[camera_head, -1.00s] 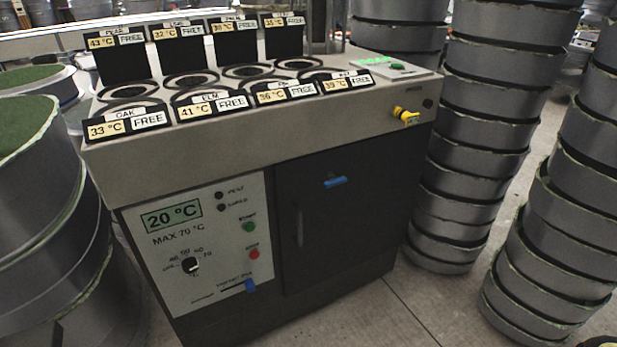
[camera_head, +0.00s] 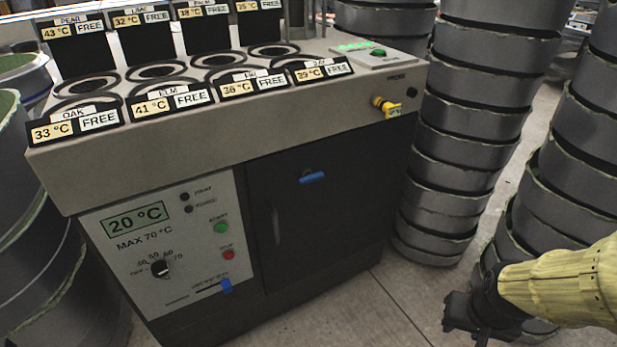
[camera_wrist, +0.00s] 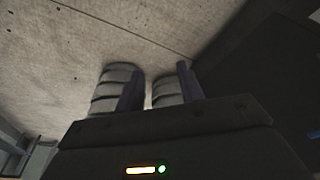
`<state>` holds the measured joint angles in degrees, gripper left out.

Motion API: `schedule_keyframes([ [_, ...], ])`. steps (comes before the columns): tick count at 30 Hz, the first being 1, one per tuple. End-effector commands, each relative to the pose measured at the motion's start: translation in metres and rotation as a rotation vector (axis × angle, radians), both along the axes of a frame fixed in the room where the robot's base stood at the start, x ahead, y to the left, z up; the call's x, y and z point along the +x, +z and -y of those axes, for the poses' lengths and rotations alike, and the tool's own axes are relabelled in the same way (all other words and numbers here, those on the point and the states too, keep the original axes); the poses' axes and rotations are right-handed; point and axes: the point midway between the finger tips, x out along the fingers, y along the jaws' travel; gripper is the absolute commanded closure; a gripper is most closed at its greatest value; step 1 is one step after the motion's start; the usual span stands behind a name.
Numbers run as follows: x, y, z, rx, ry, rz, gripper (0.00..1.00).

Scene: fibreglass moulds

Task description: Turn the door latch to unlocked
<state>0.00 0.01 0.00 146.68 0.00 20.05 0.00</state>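The door latch (camera_head: 312,177) is a small blue handle, lying nearly level near the top of the dark cabinet door (camera_head: 330,215). My gripper (camera_head: 452,322) is low at the bottom right of the head view, in front of the mould stacks, well apart from the latch and below and right of it. In the wrist view the two dark fingers (camera_wrist: 160,90) stand apart with nothing between them.
The control panel (camera_head: 170,250) left of the door carries a knob, buttons and a blue slider (camera_head: 226,286). A yellow part (camera_head: 388,106) juts from the cabinet's upper right front. Stacks of grey moulds (camera_head: 460,140) stand at right. Floor (camera_head: 385,310) before the door is clear.

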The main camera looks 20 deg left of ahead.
Motion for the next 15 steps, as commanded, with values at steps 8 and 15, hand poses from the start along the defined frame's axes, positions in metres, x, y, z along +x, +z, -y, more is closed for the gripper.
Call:
schedule_keyframes([
  [8, 0.012, -0.002, -0.003, 0.0, -0.004, 0.025, 0.62],
  [15, 0.078, -0.018, -0.035, 0.07, -0.017, 0.181, 0.62],
])
